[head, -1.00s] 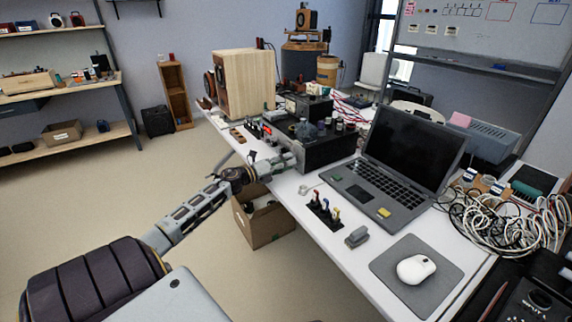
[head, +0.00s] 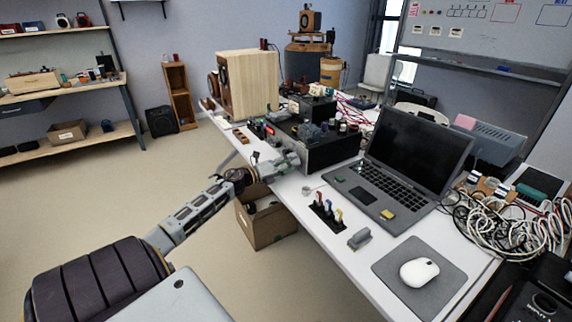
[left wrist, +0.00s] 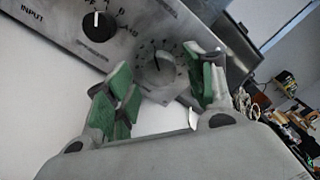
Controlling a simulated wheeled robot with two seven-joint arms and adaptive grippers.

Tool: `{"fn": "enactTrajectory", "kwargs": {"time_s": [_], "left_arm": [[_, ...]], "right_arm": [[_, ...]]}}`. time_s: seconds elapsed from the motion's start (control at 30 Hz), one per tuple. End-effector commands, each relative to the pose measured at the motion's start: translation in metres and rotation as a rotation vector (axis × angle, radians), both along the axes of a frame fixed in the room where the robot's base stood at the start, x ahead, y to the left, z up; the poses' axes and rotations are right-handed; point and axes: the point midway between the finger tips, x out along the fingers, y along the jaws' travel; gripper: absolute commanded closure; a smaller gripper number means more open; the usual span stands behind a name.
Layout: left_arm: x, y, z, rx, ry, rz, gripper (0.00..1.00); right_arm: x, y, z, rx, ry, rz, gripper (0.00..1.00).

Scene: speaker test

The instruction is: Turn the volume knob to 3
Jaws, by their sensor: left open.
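The amplifier (head: 335,152) is a dark box on the white desk, with its front facing my left arm. In the left wrist view its grey front panel (left wrist: 62,22) is tilted. A grey knob (left wrist: 158,72) with a dark pointer mark and scale marks around it sits between my fingers. A black knob (left wrist: 98,26) beside the word INPUT is to its left. My left gripper (head: 287,163) is close in front of the panel. Its green-padded fingers (left wrist: 165,88) are open, one on each side of the grey knob; I cannot tell whether they touch it. The number at the pointer is too blurred to read.
A laptop (head: 414,155) stands right of the amplifier, with a mouse (head: 419,271) and small tools nearer. A wooden speaker (head: 249,83) stands behind to the left. Tangled cables (head: 510,228) lie at the right. A cardboard box (head: 266,229) is under the desk edge.

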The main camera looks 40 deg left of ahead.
Motion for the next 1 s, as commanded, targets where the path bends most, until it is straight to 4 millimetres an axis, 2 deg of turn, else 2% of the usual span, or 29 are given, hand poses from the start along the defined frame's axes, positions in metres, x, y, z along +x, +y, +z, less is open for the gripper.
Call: {"fn": "enactTrajectory", "kwargs": {"time_s": [0.37,1.0], "left_arm": [[-0.010,0.003,0.000,0.000,0.001,0.001,0.46],[-0.056,0.016,-0.001,-0.001,0.001,0.001,0.46]], "right_arm": [[-0.001,0.000,0.000,0.001,0.002,-0.001,1.00],[-0.002,0.000,0.000,0.002,0.003,-0.001,1.00]]}}
